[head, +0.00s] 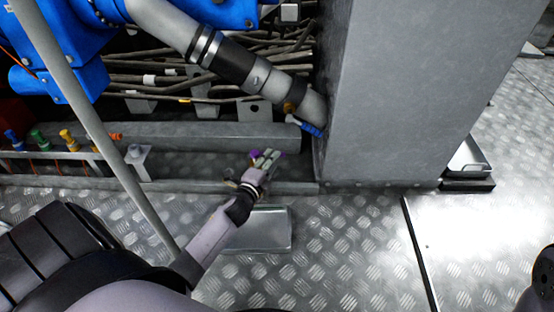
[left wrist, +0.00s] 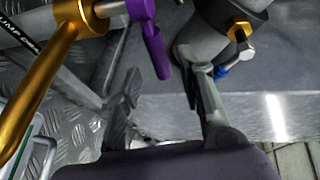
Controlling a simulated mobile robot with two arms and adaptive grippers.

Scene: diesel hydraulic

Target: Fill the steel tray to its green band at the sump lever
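The purple sump lever (left wrist: 152,45) hangs from a gold pipe fitting (left wrist: 48,75) in the left wrist view. Part of a label reading "UMP" lies beside it. My left gripper (left wrist: 163,82) is open, its fingers apart, with the lever's lower end just past and between the tips; I see no grip. In the head view my left gripper (head: 266,156) covers most of the lever. The steel tray (head: 270,244) lies on the floor below my forearm. A tray corner with a green line (left wrist: 14,135) shows in the left wrist view. Its fill level cannot be told. My right gripper is not in view.
A blue-handled lever (head: 312,130) sits on the big hose's end, right of my gripper. A grey pillar (head: 400,80) stands beyond it. Several coloured valves (head: 67,138) line the left. Another tray (head: 467,155) stands at right.

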